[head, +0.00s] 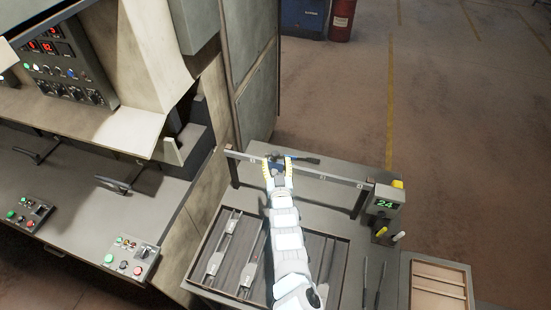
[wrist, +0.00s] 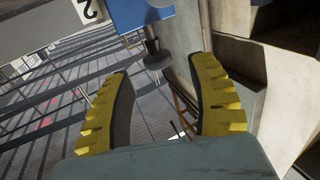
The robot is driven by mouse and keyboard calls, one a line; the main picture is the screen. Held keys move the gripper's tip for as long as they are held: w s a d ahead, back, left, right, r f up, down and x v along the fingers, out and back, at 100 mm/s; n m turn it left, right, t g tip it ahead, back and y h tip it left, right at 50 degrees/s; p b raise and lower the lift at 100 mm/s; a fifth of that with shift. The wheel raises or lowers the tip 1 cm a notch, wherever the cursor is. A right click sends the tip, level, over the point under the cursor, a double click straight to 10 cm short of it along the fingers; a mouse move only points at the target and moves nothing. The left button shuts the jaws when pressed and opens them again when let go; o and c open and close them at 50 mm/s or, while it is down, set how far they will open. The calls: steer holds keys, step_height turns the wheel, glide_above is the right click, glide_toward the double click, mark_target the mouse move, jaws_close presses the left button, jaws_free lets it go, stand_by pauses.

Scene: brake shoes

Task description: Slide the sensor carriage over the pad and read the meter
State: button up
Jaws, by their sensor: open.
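My gripper (head: 278,162) is open at the rail, towards its left part in the head view. In the wrist view its two yellow fingers (wrist: 163,72) stand apart. A blue block (wrist: 140,14), which looks like the sensor carriage, has a grey knob (wrist: 155,55) below it. The knob appears in the gap between the fingertips; I cannot tell whether they touch it. In the head view the carriage is mostly hidden by the gripper. The meter (head: 385,204) at the rail's right end shows a green 24. I cannot make out the pad clearly.
The rail (head: 335,178) spans the grey bench. A tray (head: 345,275) with several metal parts lies in front, partly behind my arm. A wooden box (head: 438,264) stands at the right. A control panel (head: 133,258) and cabinet (head: 258,90) are on the left.

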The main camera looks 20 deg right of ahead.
mark_target(276, 158)
steer(key=shift+w+d+f+b, duration=0.25)
steer(key=shift+w+d+b, duration=0.05)
steer(key=shift+w+b, duration=0.45)
steer(key=shift+b+x, duration=0.85)
steer(key=shift+b, duration=0.2)
steer(key=shift+w+r+b, duration=0.2)
steer(key=shift+w+b, duration=0.2)
steer(key=shift+w, duration=0.1)
steer(key=shift+d, duration=0.1)
jaws_close()
